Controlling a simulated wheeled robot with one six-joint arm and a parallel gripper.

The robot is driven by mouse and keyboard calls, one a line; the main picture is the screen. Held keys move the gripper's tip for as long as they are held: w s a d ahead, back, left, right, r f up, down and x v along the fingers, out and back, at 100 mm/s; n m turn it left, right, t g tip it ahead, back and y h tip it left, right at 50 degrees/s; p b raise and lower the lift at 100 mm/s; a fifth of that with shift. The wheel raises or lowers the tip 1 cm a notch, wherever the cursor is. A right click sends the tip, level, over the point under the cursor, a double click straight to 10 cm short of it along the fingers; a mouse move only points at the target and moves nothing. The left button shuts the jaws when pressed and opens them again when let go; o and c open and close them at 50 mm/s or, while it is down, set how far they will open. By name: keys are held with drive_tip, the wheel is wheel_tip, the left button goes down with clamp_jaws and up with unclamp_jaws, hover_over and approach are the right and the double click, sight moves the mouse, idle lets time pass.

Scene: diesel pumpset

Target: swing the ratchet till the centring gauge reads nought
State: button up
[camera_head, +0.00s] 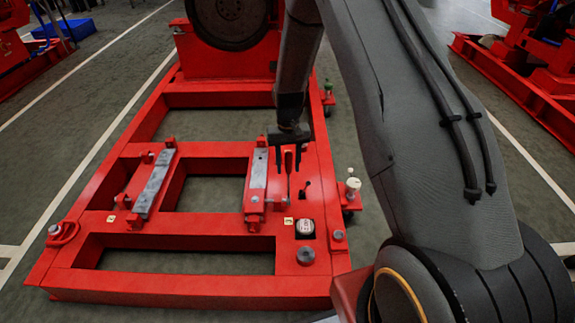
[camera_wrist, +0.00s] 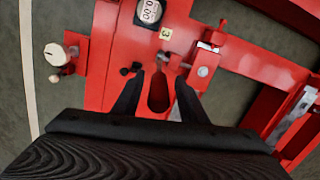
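The ratchet (camera_head: 289,161) has a red handle and stands up from the right beam of the red frame. Its handle (camera_wrist: 158,94) also shows in the wrist view between my fingers. My gripper (camera_head: 288,152) points down over it, with one finger on each side. In the wrist view my gripper (camera_wrist: 158,85) looks open, with gaps beside the handle. The centring gauge (camera_head: 305,227) is a small pale display nearer the front on the same beam.
A white-topped post (camera_head: 352,184) is at the beam's right edge. Grey mounting pads (camera_head: 155,182) lie across the frame (camera_head: 190,284). A number tag (camera_wrist: 166,33) sits by the gauge. Open floor lies left.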

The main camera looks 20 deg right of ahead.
sight(289, 152)
drive_tip(key=shift+w+d+r+p, duration=0.15)
drive_tip(key=shift+r+p, duration=0.4)
drive_tip(key=shift+r, duration=1.4)
drive_tip(key=shift+w+r+p, duration=0.2)
drive_tip(key=shift+r+p, duration=0.35)
drive_tip(key=shift+r, duration=1.4)
